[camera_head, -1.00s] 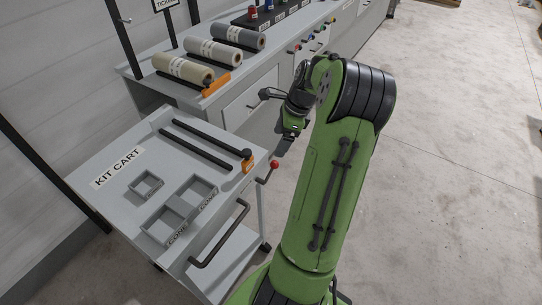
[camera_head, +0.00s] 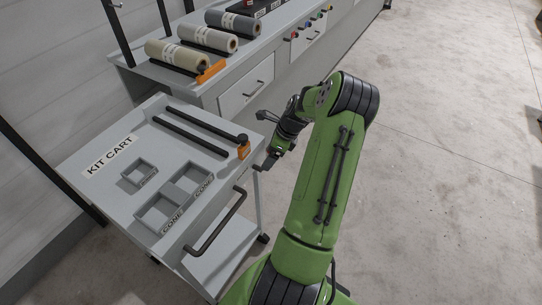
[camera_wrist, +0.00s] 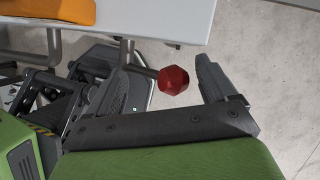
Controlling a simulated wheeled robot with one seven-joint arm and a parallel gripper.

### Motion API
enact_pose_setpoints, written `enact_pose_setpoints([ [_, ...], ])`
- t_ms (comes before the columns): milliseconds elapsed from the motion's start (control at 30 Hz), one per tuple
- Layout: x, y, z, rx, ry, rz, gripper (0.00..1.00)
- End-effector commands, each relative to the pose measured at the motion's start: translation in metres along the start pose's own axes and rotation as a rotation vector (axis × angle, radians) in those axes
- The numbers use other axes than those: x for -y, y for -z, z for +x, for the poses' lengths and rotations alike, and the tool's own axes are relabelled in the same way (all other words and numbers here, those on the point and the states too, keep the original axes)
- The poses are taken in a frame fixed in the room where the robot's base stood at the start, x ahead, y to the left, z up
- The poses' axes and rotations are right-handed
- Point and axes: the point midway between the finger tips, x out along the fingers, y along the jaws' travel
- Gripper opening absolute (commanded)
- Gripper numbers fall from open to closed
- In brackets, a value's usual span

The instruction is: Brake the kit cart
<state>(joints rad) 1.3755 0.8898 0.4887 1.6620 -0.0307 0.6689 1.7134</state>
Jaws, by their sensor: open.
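The kit cart (camera_head: 102,195) is a grey cart with a KIT CART label, standing left of my arm. In the wrist view its pale edge (camera_wrist: 165,18) runs across the top. A brake lever with a faceted red knob (camera_wrist: 173,80) sticks out below that edge. The knob lies between the two fingers of my gripper (camera_wrist: 168,84), which is open, with a gap visible on both sides. In the head view my gripper (camera_head: 268,163) is at the cart's right side, near the orange block (camera_head: 243,150). The knob is hidden there.
The cart top holds two dark rails (camera_head: 190,135), grey open trays (camera_head: 160,212) and a black front handle (camera_head: 222,225). Behind stands a bench (camera_head: 210,88) with fabric rolls (camera_head: 178,55) and drawers. The floor (camera_head: 440,170) to the right is clear.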

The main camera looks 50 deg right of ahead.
Motion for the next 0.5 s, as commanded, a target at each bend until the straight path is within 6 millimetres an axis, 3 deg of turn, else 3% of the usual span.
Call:
enact_pose_setpoints([
  [233, 0.0, -0.0004, 0.0008, 0.0, 0.001, 0.0, 0.85],
  [500, 0.0008, -0.0002, 0.0004, 0.0, 0.003, 0.0, 0.44],
])
